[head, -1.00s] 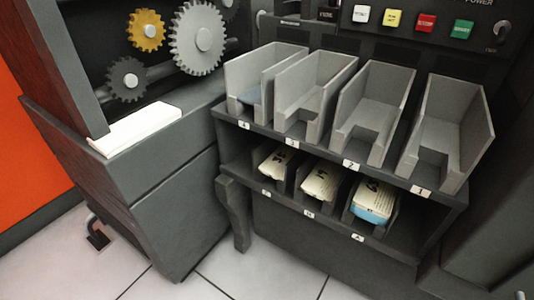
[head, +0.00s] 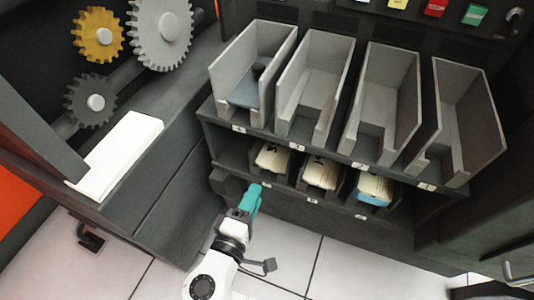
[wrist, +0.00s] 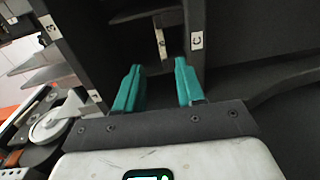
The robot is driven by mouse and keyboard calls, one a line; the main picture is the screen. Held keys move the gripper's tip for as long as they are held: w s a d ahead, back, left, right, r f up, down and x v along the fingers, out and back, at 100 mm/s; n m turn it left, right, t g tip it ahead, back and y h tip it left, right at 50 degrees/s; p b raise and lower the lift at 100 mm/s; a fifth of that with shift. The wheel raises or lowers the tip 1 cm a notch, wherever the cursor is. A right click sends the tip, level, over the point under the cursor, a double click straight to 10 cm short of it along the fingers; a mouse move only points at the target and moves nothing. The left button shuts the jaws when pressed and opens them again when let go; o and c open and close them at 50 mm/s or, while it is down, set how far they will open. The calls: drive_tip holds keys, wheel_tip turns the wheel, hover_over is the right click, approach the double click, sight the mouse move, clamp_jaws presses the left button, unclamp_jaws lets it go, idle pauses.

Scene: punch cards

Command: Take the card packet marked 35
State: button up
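Three card packets lie in the lower row of slots in the head view: a cream left packet (head: 272,158), a cream middle packet (head: 321,173) and a cream-and-blue right packet (head: 374,189). They carry dark marks, but I cannot read which is 35. My gripper (head: 253,199) has teal fingers and is in front of and below the left packet, apart from it. In the wrist view my gripper (wrist: 157,84) is open, with nothing between its fingers. No packet is clearly visible there.
Several grey open bins (head: 310,100) stand on the upper shelf. The shelf edges carry small white labels, one reading C (wrist: 196,40). A white block (head: 115,155) lies on the ledge at left, below gears (head: 98,34). The tiled floor (head: 290,255) is clear.

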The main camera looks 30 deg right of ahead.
sight(273, 161)
drive_tip(key=shift+b+x, duration=1.05)
drive_tip(key=shift+x, duration=5.35)
clamp_jaws()
drive_tip(key=shift+r, duration=0.15)
drive_tip(key=shift+r+p, duration=0.8)
drive_tip(key=shift+s+a, duration=0.1)
drive_tip(key=shift+s, duration=0.05)
drive_tip(key=f+p+v, duration=0.1)
drive_tip(key=f+v, duration=0.1)
drive_tip(key=v, duration=2.1)
drive_tip(key=shift+s+a+f+p, duration=0.25)
drive_tip(key=shift+s+a+p, duration=0.05)
drive_tip(key=shift+a, duration=0.05)
